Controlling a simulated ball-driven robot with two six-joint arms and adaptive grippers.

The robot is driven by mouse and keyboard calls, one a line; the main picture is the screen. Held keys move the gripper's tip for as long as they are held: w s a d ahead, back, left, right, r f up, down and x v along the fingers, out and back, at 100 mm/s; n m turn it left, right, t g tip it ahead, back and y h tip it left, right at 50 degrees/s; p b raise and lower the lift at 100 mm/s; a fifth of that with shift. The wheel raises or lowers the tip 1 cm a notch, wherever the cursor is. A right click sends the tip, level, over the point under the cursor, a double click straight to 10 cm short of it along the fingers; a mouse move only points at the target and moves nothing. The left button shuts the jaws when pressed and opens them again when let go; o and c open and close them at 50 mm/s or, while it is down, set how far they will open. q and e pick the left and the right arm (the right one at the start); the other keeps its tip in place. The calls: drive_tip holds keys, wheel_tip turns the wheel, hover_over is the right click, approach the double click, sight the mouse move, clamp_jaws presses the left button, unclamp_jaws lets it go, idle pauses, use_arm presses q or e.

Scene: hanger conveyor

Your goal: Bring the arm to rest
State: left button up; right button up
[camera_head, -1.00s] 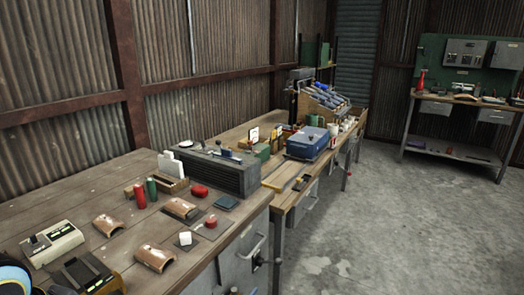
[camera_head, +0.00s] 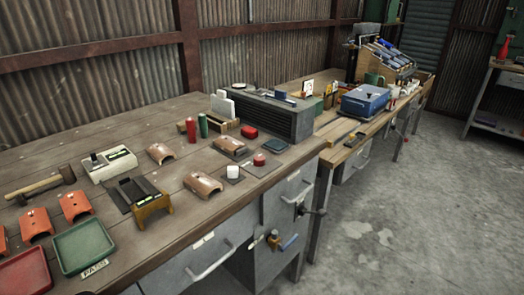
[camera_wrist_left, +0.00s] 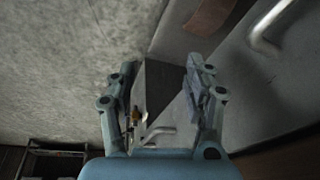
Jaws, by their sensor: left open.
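My left gripper (camera_wrist_left: 160,95) shows in the left wrist view, with its two fingers apart and nothing between them. Beyond the fingers are the grey cabinet front under the bench, a metal drawer handle (camera_wrist_left: 268,28) and the concrete floor (camera_wrist_left: 75,50). In the head view neither gripper nor arm is in the picture. The wooden workbench (camera_head: 110,125) fills the left and middle of the head view.
On the bench lie a green tray (camera_head: 84,246), a red tray (camera_head: 25,272), a mallet (camera_head: 42,185), curved tiles (camera_head: 203,184) and a dark grey box (camera_head: 265,112). A vise handle (camera_head: 289,243) and drawer handles (camera_head: 210,265) stick out in front. The floor (camera_head: 400,220) at right is clear.

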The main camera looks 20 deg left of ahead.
use_arm(q)
drive_tip(key=s+a+f+g+b, duration=0.1)
drive_tip(key=s+f+b, duration=0.25)
drive_tip(key=f, duration=0.75)
drive_tip(key=s+f+b, duration=0.3)
drive_tip(key=s+f, duration=0.2)
drive_tip(key=f, duration=0.7)
drive_tip(key=s+f+b, duration=0.4)
drive_tip(key=s+f, duration=0.8)
drive_tip(key=shift+s+a+g, duration=0.3)
drive_tip(key=shift+s+g, duration=0.05)
drive_tip(key=shift+g, duration=0.05)
